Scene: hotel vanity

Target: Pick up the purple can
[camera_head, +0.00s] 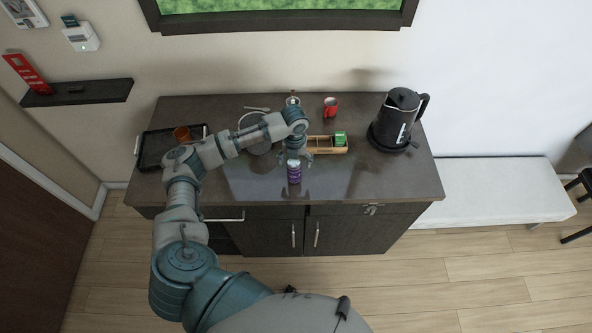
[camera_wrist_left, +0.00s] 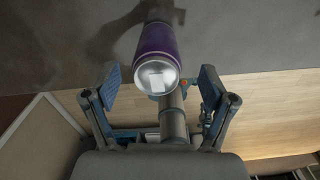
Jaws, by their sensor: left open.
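The purple can (camera_head: 294,174) stands upright near the front edge of the dark counter, with a silver top. In the left wrist view the purple can (camera_wrist_left: 156,50) shows its silver end towards the camera, between and just beyond the finger pads. My left gripper (camera_head: 294,157) is above the can, close to its top. In the wrist view my left gripper (camera_wrist_left: 158,82) has its two fingers spread apart, with nothing clasped. Whether any finger touches the can is not clear. My right gripper does not show.
The dark counter (camera_head: 390,182) holds a black kettle (camera_head: 398,118) at right, a red mug (camera_head: 330,107) at the back, and a wooden box (camera_head: 324,150) with green packets behind the can. A black tray (camera_head: 152,150) with an orange-brown cup (camera_head: 182,133) is at left. The front right is clear.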

